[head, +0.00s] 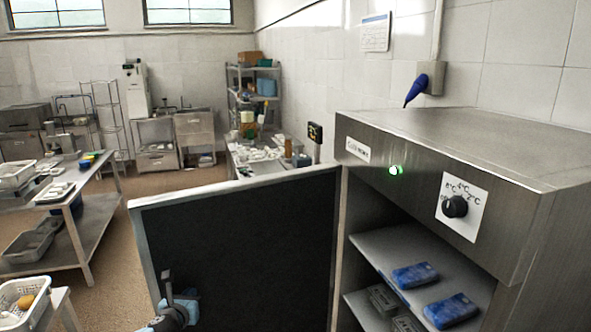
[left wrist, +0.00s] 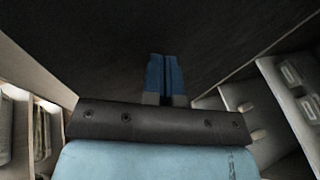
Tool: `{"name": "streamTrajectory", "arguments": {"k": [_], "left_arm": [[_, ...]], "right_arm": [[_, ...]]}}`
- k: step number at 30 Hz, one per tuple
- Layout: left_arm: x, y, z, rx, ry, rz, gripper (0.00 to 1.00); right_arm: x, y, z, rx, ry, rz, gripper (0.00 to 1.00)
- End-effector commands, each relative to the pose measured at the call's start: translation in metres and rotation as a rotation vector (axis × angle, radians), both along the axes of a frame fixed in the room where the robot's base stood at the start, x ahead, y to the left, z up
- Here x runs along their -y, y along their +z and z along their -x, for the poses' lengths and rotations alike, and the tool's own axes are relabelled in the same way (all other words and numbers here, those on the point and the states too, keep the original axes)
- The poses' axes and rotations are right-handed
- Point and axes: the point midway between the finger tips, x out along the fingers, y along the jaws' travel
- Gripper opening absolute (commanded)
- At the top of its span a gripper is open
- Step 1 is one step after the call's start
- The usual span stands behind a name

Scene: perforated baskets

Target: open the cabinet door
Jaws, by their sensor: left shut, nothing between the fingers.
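The steel cabinet (head: 395,157) stands at the right, with a dial and a green light on its front. Its door (head: 240,250) stands wide open, swung out to the left, its dark inner panel with a pale frame facing me. The inside shelves show. My left gripper (head: 170,290) is low in front of the door's inner face, near its free edge. In the left wrist view its blue fingers (left wrist: 165,78) are shut together and empty, against a dark surface that looks like the door panel. Whether they touch it I cannot tell. My right gripper is out of view.
Blue packs (head: 416,275) lie on the cabinet shelf, with grey items lower down. A steel table (head: 95,215) with trays stands at the left, and a white perforated basket (head: 22,303) is at the lower left. Brown floor is free between that table and the door.

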Motion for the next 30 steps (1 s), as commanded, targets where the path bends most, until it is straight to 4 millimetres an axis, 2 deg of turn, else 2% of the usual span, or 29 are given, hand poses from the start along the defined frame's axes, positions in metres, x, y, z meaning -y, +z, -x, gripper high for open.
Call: {"name": "streamTrajectory", "arguments": {"k": [5, 15, 23, 30], "left_arm": [[-0.005, 0.0, -0.009, 0.0, 0.0, 0.0, 0.0], [-0.028, 0.0, -0.047, 0.0, 0.001, 0.0, 0.0], [-0.034, 0.0, -0.06, 0.001, 0.0, 0.001, 0.0], [-0.048, 0.0, -0.091, 0.001, 0.002, -0.001, 0.0]], "right_arm": [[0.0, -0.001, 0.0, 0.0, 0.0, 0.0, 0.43], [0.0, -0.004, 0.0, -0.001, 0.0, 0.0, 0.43], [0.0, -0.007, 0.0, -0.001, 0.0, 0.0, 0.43], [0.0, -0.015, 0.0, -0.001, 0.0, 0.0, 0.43]]}}
